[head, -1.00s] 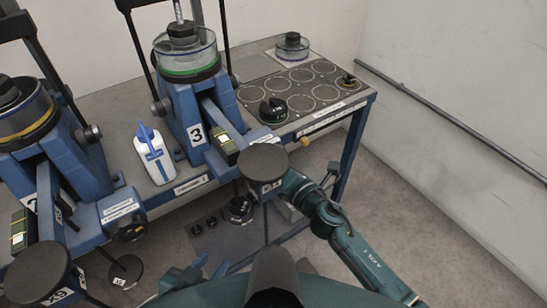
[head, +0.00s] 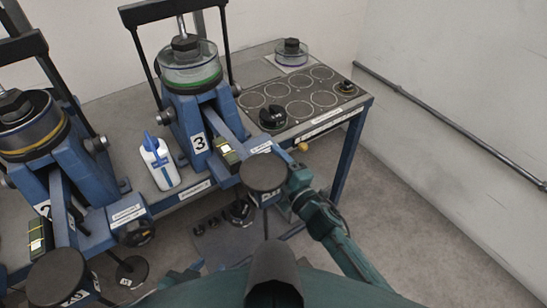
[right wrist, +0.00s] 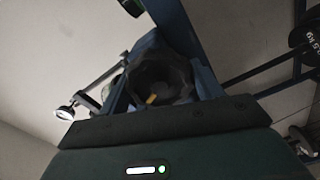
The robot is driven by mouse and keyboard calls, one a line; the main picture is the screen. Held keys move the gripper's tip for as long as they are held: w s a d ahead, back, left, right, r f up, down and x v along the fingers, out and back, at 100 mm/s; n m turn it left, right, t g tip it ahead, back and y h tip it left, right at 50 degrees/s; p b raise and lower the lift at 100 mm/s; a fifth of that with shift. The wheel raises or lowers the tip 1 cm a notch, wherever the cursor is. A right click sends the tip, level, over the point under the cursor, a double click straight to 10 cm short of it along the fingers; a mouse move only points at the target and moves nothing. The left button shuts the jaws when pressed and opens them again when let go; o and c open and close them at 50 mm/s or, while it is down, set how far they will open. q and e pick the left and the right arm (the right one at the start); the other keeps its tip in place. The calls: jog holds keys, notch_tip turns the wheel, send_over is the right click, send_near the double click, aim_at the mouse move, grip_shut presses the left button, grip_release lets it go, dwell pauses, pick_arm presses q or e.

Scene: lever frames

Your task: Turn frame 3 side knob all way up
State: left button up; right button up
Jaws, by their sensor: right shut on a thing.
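Frame 3 (head: 200,115) is a blue stand with a "3" label and a clear cup with a green ring on top. Its side knob is a dark, faceted knob with a small yellow mark (right wrist: 165,75) in the right wrist view. In the head view the knob is hidden behind a round black disc (head: 263,172) and my right arm. My right gripper (right wrist: 163,98) is at the knob and shut on it; its fingertips are hard to make out. My left gripper (head: 187,273) is low in the head view, away from frame 3, and its jaws are unclear.
A white and blue bottle (head: 160,162) stands left of frame 3. Frame 2 (head: 85,180) with its own side knob (head: 136,232) is further left. The bench (head: 325,125) holds a panel of round marks. Open floor (head: 440,200) lies right.

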jog(key=o, duration=1)
jog(key=shift+w+r+m, duration=0.1)
jog(key=shift+r+m, duration=0.05)
jog(key=shift+m, duration=0.15)
jog(key=shift+o, duration=1.4)
jog(key=shift+w+a, duration=0.1)
jog(key=shift+a, duration=0.05)
jog(key=shift+s+d, duration=0.3)
jog(key=shift+s, duration=0.1)
jog(key=p+v, duration=0.1)
jog(key=v, duration=0.4)
jog(key=shift+s+p, duration=0.1)
jog(key=shift+p, duration=0.25)
